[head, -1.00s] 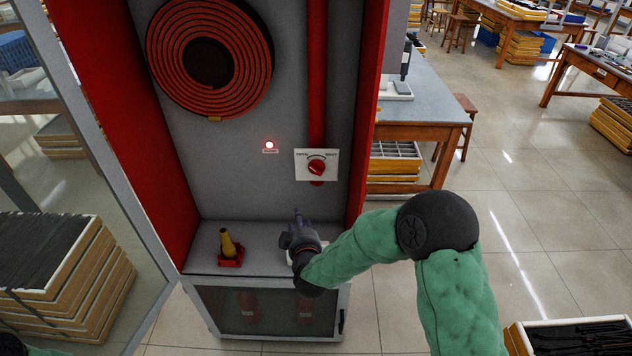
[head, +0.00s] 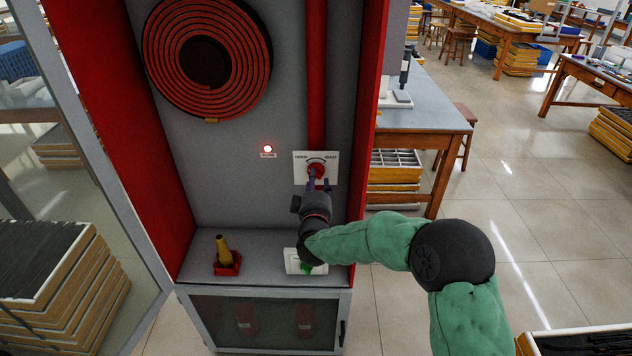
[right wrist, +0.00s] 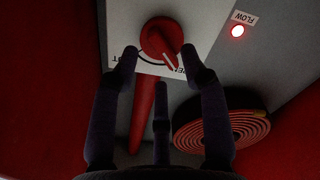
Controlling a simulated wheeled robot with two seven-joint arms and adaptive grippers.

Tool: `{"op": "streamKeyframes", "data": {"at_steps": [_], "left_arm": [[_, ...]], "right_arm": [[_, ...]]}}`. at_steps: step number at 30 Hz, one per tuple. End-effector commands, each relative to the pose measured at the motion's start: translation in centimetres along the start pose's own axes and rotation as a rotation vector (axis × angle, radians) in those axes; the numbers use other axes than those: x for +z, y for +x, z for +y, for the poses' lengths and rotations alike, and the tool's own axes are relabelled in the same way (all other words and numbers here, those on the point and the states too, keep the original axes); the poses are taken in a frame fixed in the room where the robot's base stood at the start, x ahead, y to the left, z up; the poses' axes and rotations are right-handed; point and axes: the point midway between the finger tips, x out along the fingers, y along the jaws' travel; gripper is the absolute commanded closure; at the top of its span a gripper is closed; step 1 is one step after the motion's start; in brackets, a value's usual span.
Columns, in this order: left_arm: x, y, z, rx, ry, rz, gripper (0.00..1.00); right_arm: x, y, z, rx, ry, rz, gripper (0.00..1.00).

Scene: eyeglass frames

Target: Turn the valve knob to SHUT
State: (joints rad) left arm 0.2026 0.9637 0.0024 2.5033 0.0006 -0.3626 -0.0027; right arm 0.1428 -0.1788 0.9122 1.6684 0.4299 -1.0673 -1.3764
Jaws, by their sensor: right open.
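The red valve knob (head: 315,171) sits on a white plate (head: 301,168) on the cabinet's back wall, below a red pipe. Lettering for OPEN is at the plate's left and SHUT at its right. In the right wrist view, turned over, the knob (right wrist: 160,38) has a white pointer slanting toward the OPEN lettering. My right gripper (head: 318,184) is open in front of the knob, its fingers pointing up at it. In the right wrist view the spread fingers (right wrist: 160,62) lie around the knob's near side; contact cannot be told. My left gripper is not in view.
A lit red FLOW lamp (head: 267,149) is left of the plate. A coiled hose (head: 250,60) hangs above. A yellow nozzle on a red base (head: 226,262) and a white box (head: 291,262) are on the shelf. Red cabinet walls (head: 115,120) flank the space.

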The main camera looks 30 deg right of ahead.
Motion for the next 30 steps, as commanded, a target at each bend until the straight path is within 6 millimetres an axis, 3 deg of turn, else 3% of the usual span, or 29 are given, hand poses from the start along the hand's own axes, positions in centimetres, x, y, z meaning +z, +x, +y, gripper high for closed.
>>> {"op": "streamKeyframes", "data": {"at_steps": [6,17,22,30], "left_arm": [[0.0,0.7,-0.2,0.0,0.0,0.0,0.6],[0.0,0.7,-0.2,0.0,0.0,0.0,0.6],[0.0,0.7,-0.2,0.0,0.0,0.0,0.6],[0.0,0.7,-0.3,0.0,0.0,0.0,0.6]], "right_arm": [[0.1,2.2,0.0,0.0,0.0,-0.001,0.55],[0.0,2.6,0.0,-0.001,-0.001,0.0,0.55],[0.0,2.6,0.0,-0.001,0.0,0.0,1.0],[0.0,2.6,0.0,-0.001,0.006,0.0,1.0]]}}
